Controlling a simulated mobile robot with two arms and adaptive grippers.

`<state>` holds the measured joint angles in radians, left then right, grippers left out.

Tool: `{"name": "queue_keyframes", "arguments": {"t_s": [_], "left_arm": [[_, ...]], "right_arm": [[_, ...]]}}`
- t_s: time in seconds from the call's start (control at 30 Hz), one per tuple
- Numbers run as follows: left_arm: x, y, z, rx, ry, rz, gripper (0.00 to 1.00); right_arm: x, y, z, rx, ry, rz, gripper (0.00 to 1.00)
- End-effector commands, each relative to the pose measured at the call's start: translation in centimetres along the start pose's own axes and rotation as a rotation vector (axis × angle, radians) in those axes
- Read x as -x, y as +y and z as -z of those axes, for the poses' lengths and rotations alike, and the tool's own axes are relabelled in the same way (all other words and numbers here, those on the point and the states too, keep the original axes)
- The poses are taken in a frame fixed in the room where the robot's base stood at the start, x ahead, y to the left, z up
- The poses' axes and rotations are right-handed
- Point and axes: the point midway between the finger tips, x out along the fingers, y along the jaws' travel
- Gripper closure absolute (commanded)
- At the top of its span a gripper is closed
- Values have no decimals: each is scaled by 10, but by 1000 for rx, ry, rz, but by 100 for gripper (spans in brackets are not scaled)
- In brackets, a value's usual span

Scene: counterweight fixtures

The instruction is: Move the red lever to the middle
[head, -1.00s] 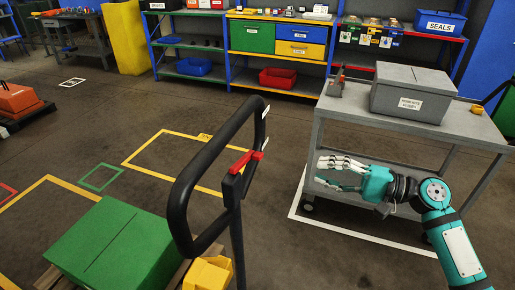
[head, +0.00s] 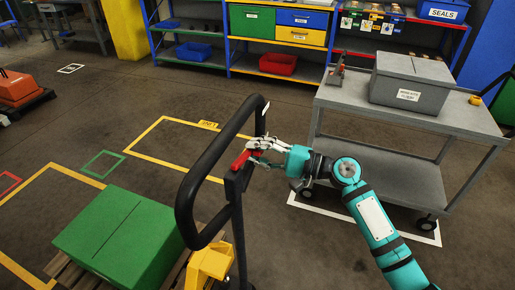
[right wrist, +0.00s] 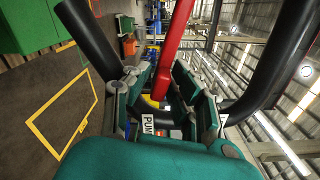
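The red lever (head: 241,160) sits on the black loop handle (head: 183,205) of a pallet jack in the head view. My right gripper (head: 257,147) is at the lever, with its fingertips at the lever's right end. In the right wrist view the red lever (right wrist: 168,55) runs between the spread fingers of the gripper (right wrist: 167,85). The fingers look open around it, with a gap visible on the right side. Whether a finger touches the lever I cannot tell. My left gripper is not in view.
A green block (head: 118,235) lies on a wooden pallet to the left of the handle. A grey cart (head: 340,95) with a grey box (head: 411,80) stands to the right. Shelves with bins line the back. Yellow floor lines (head: 145,132) mark open floor.

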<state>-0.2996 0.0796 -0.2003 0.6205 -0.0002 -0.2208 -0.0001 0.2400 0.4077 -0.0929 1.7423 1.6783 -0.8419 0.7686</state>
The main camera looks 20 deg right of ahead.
Motion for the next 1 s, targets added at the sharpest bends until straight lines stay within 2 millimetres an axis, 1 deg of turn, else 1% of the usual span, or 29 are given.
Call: {"name": "queue_keyframes", "arguments": {"t_s": [0.23,0.4,0.43,0.83,0.93,1.0], "left_arm": [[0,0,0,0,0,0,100],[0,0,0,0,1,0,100],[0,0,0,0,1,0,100],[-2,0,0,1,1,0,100],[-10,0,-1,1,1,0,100],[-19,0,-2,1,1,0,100]], "right_arm": [[-1,0,0,0,0,0,77],[-1,0,0,0,0,0,99],[-1,0,0,0,0,0,100],[0,0,0,8,-1,-1,100],[-1,-3,1,67,-1,0,100],[-1,-8,0,138,-2,1,100]]}}
